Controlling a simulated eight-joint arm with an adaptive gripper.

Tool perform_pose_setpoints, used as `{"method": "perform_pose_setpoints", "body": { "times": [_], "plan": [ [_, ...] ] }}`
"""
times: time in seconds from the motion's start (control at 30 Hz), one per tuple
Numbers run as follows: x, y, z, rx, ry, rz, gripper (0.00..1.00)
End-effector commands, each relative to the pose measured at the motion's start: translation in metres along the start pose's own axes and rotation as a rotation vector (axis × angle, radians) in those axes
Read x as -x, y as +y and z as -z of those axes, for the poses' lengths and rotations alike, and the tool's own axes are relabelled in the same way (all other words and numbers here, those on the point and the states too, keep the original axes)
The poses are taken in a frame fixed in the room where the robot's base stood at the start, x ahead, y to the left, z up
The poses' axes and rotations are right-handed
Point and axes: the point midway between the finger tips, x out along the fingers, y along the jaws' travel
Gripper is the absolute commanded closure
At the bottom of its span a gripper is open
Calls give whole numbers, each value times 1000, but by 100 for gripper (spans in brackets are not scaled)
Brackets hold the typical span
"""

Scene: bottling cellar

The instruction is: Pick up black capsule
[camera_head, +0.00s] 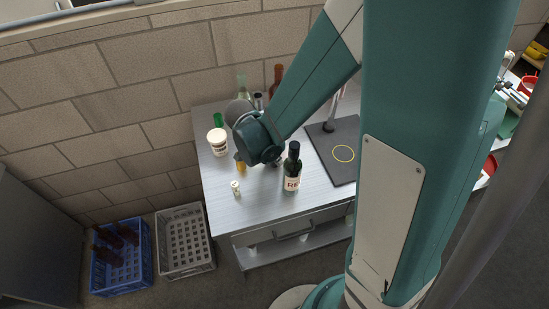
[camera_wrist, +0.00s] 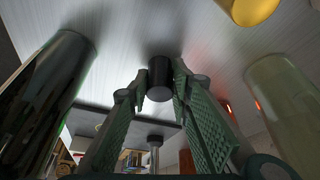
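The black capsule (camera_wrist: 160,80), a small dark cylinder, is between the fingertips in the wrist view. My gripper (camera_wrist: 160,84) has its green ribbed fingers one on each side of it, and both tips appear to touch it. I cannot tell whether the capsule rests on the table or is just above it. In the head view my teal wrist (camera_head: 258,142) is low over the middle of the table and hides the fingers and the capsule.
On the grey table (camera_head: 262,208) a dark bottle labelled "RE" (camera_head: 292,173) stands close right of my wrist. A yellow piece (camera_head: 241,165), a small cream cylinder (camera_head: 236,188) and a white jar (camera_head: 217,142) are left. A dark mat (camera_head: 330,140) lies right. Crates (camera_head: 186,243) stand on the floor.

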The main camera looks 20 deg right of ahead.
Motion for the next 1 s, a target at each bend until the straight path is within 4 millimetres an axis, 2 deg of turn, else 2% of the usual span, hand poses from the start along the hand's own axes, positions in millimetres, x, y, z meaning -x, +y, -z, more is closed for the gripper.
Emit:
{"method": "perform_pose_setpoints", "body": {
  "times": [0.27,0.47,1.0],
  "plan": [
    [4,0,2,0,0,0,81],
    [15,0,6,0,0,0,81],
    [72,1,30,0,0,0,81]
  ]
}}
